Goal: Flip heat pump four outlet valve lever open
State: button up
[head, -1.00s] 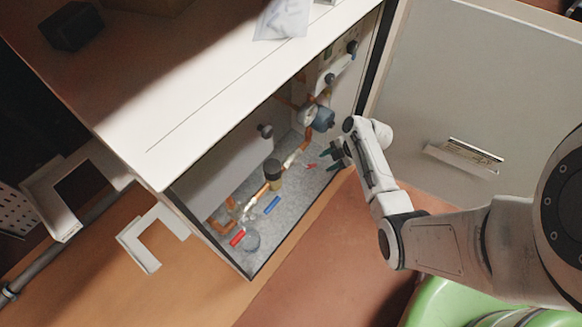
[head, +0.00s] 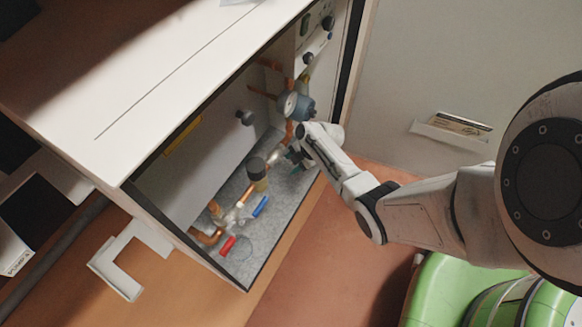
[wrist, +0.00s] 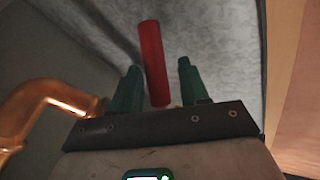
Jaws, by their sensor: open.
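My gripper (wrist: 158,80) is open in the wrist view, with its two green fingers apart. A red valve lever (wrist: 151,40) stands between the fingers, and the frame does not show clearly whether either finger touches it. In the head view my gripper (head: 297,155) is inside the open heat pump cabinet (head: 262,272), near the floor on its right side, and it hides that red lever. Another red lever (head: 227,245) and a blue lever (head: 260,206) lie further left on the pipework. I cannot tell which lever is the outlet's.
A copper pipe (wrist: 35,108) bends close to the left of my gripper. A blue-grey pump (head: 300,106) sits above it in the head view. A black-capped fitting (head: 257,172) stands to the left. The open door (head: 410,60) is at right.

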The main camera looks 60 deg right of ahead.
jog(key=shift+w+f, duration=0.1)
jog(key=shift+f, duration=0.05)
grip_shut()
dwell(0.4)
